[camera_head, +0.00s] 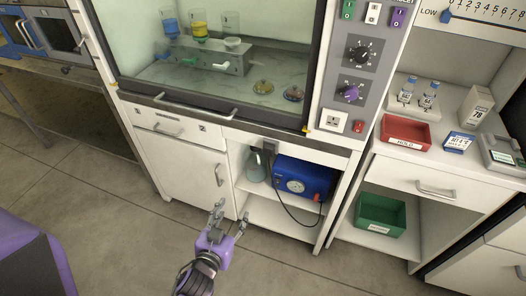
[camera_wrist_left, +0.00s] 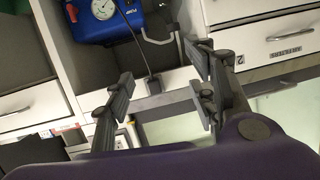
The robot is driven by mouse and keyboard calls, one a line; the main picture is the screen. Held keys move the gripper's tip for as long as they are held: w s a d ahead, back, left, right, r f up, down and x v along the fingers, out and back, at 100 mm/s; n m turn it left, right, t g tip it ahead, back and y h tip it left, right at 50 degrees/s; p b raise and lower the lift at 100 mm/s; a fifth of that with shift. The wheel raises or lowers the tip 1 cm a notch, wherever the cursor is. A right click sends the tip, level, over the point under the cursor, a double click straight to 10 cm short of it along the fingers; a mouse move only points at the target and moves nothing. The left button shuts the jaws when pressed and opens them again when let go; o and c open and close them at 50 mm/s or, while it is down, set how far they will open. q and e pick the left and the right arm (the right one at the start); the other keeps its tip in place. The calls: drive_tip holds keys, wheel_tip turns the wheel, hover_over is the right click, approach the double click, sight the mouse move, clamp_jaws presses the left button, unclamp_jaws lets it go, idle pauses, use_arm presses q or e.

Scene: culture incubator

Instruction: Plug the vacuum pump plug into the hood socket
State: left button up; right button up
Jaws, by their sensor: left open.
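The blue vacuum pump (camera_head: 303,177), with a round gauge, stands on the upper shelf of the open cabinet under the hood; the wrist view shows it too (camera_wrist_left: 96,22). Its black cord (camera_head: 285,208) loops below the shelf. A dark block that looks like the plug (camera_head: 268,147) sits at the cabinet's top edge; in the wrist view the cord runs to it (camera_wrist_left: 153,84). The white hood socket (camera_head: 333,121) is on the panel below the purple knob. My left gripper (camera_head: 231,215) is open and empty, in front of the cabinet and apart from the plug. My right gripper is not seen.
A glass flask (camera_head: 255,166) stands left of the pump. A drawer handle (camera_head: 168,130) and door handle (camera_head: 219,176) stick out at the left. A green bin (camera_head: 381,214) and red tray (camera_head: 405,132) are at the right. The floor ahead is clear.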

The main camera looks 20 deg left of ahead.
sight(268, 153)
use_arm(q)
drive_tip(key=w+d+r+t+b, duration=0.1)
drive_tip(key=w+r, duration=0.1)
drive_tip(key=w, duration=0.4)
drive_tip(key=w+d+r+t+h+b, duration=0.1)
drive_tip(key=w+d+r+t+b, duration=0.1)
drive_tip(key=w, duration=0.5)
drive_tip(key=shift+w+d+r, duration=0.15)
drive_tip(key=shift+w+r, duration=0.1)
drive_tip(key=shift+r, duration=0.55)
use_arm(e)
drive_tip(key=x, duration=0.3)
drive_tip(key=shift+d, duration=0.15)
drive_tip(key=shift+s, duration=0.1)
use_arm(q)
drive_tip(key=w+b, duration=0.1)
drive_tip(key=w, duration=0.6)
drive_tip(key=shift+w+d, duration=0.1)
drive_tip(key=shift+w, duration=0.1)
drive_tip(key=shift+w+f+b, duration=0.1)
drive_tip(key=shift+w+b, duration=0.25)
drive_tip(key=shift+w, duration=0.4)
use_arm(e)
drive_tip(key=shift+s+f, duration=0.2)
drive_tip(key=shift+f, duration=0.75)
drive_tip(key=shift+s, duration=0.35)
